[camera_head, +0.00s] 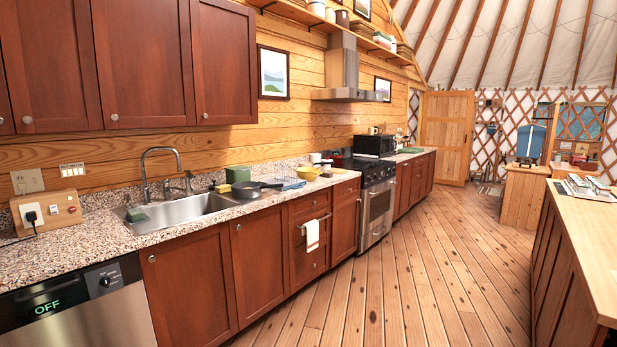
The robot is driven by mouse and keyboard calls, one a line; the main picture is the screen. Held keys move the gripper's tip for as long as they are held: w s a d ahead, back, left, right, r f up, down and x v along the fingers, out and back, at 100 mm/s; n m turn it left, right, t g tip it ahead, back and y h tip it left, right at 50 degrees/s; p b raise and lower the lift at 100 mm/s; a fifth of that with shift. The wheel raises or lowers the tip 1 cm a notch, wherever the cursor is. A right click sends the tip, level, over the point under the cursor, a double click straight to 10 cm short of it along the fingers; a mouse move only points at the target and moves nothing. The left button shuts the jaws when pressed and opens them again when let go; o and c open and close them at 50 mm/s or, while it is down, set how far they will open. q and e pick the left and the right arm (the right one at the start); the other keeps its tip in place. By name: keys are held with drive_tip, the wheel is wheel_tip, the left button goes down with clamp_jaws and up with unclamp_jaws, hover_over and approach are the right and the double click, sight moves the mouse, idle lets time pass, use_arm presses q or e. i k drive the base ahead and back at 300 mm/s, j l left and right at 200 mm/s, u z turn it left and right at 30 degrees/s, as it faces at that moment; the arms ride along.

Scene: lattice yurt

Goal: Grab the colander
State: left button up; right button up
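A yellow bowl-shaped vessel (308,173) sits on the speckled counter, between the sink and the stove. It may be the colander, but it is too small here to tell whether it has holes. No other thing in view is clearly a colander. Neither of my grippers is in view.
A dark frying pan (249,189) and a green box (238,174) stand on the counter left of the yellow vessel. The sink (182,212) is further left, the stove (376,205) further right. A wood-topped island (590,225) stands at right. The plank floor (400,270) between is clear.

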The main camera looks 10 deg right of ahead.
sight(308, 174)
drive_tip(key=i+l+z, duration=0.1)
drive_tip(key=i+z, duration=0.15)
drive_tip(key=i, duration=0.2)
drive_tip(key=i+z, duration=0.25)
drive_tip(key=i, duration=0.2)
